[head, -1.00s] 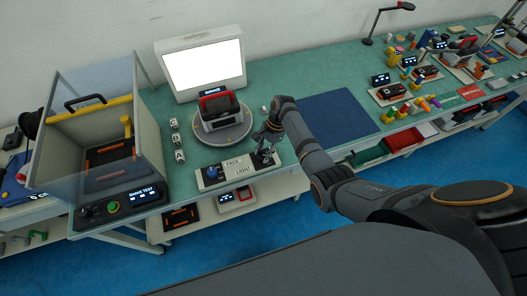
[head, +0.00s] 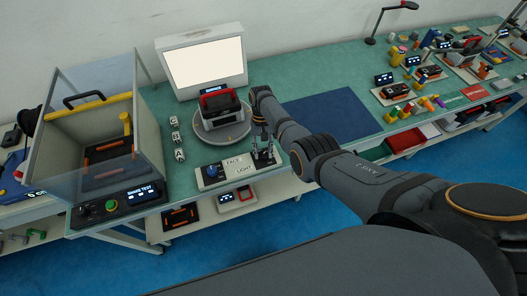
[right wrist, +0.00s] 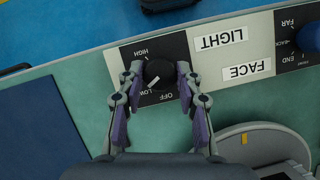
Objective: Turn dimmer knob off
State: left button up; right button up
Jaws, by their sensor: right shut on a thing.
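The black dimmer knob (right wrist: 159,73) sits on the control panel by the LIGHT label (right wrist: 221,39), with HIGH, LOW and OFF printed around it. Its white pointer mark faces roughly the LOW print. My right gripper (right wrist: 158,70) is shut on the knob, one fingertip on each side. In the head view my right gripper (head: 263,153) reaches down over the right end of the panel (head: 238,170) and mostly hides the knob. The light screen (head: 205,64) behind glows a warm off-white. My left gripper is not in view.
A blue FACE knob (head: 212,170) is on the panel's left end. A device on a round turntable (head: 222,133) stands just behind the panel. A clear-walled test box (head: 95,130) is at left, and a flat blue mat (head: 332,112) lies to the right.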

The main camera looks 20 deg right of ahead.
jog(key=n+h, duration=0.1)
jog(key=n, duration=0.1)
jog(key=shift+a+n, duration=0.1)
jog(key=shift+n, duration=0.3)
jog(key=n+h, duration=0.1)
jog(key=n, duration=0.1)
jog(key=shift+r+n+p, duration=0.1)
jog(key=shift+n+p, duration=0.2)
jog(key=shift+n, duration=0.1)
jog(key=n+h+p, duration=0.1)
jog(key=n, duration=0.2)
jog(key=shift+a+t, duration=0.15)
jog(key=shift+t, duration=0.15)
jog(key=shift+n+t+h+p, duration=0.5)
jog(key=shift+n+p, duration=0.45)
jog(key=shift+n, duration=0.65)
jog(key=o, duration=1.2)
jog(key=shift+c, duration=0.2)
